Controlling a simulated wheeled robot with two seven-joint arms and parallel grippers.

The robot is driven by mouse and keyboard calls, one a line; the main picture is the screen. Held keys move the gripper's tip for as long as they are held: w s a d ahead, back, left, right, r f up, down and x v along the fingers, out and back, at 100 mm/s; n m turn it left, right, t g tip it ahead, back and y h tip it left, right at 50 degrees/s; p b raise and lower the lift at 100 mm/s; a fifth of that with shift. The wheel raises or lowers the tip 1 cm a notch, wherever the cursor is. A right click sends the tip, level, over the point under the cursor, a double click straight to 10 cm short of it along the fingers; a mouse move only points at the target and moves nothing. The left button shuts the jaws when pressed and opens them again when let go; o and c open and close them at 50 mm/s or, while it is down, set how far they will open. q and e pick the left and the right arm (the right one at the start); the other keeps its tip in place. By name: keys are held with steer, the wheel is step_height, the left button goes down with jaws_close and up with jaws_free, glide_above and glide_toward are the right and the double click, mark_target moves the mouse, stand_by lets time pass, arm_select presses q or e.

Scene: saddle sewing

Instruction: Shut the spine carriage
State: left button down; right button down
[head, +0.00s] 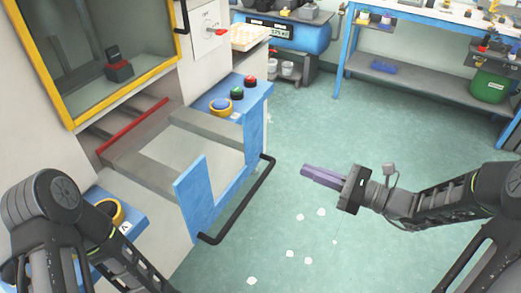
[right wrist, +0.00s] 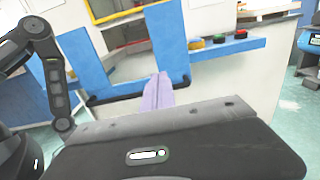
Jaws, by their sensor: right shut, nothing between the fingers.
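The spine carriage (head: 190,205) is a blue-fronted, drawer-like frame below the yellow-edged window, and it stands pulled out from the machine. A black bar handle (head: 243,205) runs along its front; the carriage front also shows in the right wrist view (right wrist: 177,45). My right gripper (head: 305,171) has purple fingers, shut and empty, and hangs in the air to the right of the handle, apart from it. In the right wrist view its fingers (right wrist: 158,85) point toward the carriage front. My left arm comes in at the lower left, but its gripper is out of view.
Blue panels with yellow, green and red buttons (head: 249,80) flank the carriage. A blue workbench (head: 420,90) with a green bin (head: 490,86) stands at the back right. White scraps (head: 291,253) lie on the green floor, which is otherwise clear around my right gripper.

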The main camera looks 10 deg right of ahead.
mark_target(250, 149)
arm_select(q)
steer(key=shift+r+p, duration=0.3)
arm_select(e)
steer(key=x, duration=1.4)
steer(key=shift+f, duration=0.15)
